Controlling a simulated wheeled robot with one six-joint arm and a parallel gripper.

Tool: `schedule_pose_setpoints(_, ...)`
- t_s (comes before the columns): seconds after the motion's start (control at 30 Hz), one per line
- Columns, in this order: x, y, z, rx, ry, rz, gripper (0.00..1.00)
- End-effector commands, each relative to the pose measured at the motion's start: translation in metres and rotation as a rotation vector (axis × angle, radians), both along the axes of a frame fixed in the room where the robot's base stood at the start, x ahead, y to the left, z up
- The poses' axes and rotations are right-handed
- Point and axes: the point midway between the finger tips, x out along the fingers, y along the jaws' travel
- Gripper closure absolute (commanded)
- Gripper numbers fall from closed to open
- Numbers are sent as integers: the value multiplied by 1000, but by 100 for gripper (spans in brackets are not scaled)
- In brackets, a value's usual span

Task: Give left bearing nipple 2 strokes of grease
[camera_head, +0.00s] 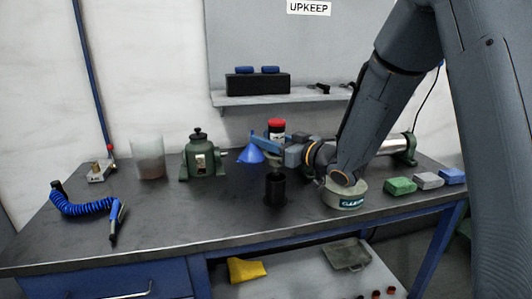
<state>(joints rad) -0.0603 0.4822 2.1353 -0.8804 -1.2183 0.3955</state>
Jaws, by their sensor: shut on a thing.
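My gripper (268,148) is at mid-table, pointing left, with its jaws shut. A red-capped container (277,127) with a pale label shows directly above and behind the jaws. It appears to be the thing held, but its lower part is hidden. A black cylinder (275,189) with a narrow top stands below the jaws; I cannot tell whether it joins the container. At the right a silver shaft (394,145) runs to a green bearing support (407,149). My arm covers the shaft's left part. The left bearing and its nipple cannot be made out.
A round labelled tin (345,198) stands below my forearm. Green (399,186), grey and blue blocks lie right. A blue funnel (249,154), a green machine (203,158), a clear beaker (149,158) and a coiled blue hose (82,208) are left. The front-left of the bench (190,225) is clear.

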Motion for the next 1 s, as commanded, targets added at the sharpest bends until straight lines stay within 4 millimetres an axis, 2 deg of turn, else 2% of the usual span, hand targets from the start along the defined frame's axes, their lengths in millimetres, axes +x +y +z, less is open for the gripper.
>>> schedule_pose_setpoints(0.1,0,0,16,2,-4,0,100)
schedule_pose_setpoints(1.0,0,0,81,1,-1,0,100)
